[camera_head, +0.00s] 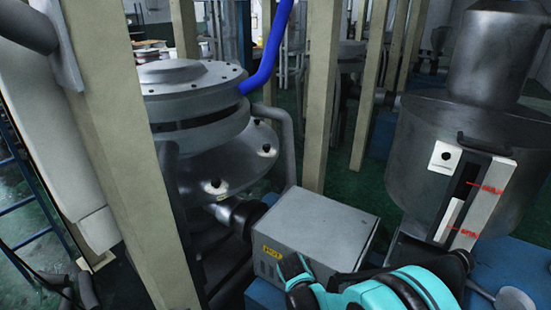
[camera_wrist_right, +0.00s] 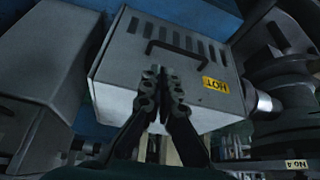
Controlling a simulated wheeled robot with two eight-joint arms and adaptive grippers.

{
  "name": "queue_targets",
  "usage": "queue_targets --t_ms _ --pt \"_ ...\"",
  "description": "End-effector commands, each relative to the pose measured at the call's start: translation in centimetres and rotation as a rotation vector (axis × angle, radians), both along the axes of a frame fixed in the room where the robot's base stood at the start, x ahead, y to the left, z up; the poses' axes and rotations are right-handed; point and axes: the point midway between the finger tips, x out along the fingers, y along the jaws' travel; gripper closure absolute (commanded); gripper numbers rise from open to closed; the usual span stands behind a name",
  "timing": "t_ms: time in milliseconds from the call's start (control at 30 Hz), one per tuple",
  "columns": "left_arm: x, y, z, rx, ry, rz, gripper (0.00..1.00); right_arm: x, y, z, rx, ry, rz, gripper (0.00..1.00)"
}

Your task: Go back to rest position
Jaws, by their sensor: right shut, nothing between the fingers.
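My right arm comes in from the bottom right of the head view, with teal and black links. Its right gripper (camera_head: 293,270) is in front of the lower part of a grey metal box (camera_head: 325,235) with a yellow label. In the right wrist view the right gripper (camera_wrist_right: 161,78) has its two dark fingers together with nothing between them. The same grey box (camera_wrist_right: 125,85) fills the middle behind the fingers, with a dark handle, vent slots and a yellow "HOT" label. I cannot tell whether the fingertips touch the box. My left gripper is not in view.
A large flanged metal vessel (camera_head: 195,90) stands left of the box. A steel hopper (camera_head: 415,140) with a red-marked level gauge (camera_head: 475,205) stands at the right. Beige posts (camera_head: 320,90) and a blue pipe (camera_head: 270,55) rise close by. Green floor (camera_head: 350,190) shows behind.

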Motion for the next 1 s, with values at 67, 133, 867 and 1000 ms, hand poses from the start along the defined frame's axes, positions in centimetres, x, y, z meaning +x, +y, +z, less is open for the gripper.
queue_targets --t_ms 67,133,867,1000 --pt "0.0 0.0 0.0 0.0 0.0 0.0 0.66 -1.5 -1.5 3.3 0.006 -0.001 0.043 1.0" --pt "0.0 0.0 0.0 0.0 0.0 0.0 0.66 -2.9 -2.5 5.7 0.009 -0.006 0.087 1.0" --pt "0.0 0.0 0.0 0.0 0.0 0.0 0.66 -19.9 -8.8 15.6 -0.039 -0.138 0.435 1.0" --pt "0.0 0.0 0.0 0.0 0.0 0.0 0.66 -20.5 -8.9 15.6 -0.046 -0.146 0.449 1.0"
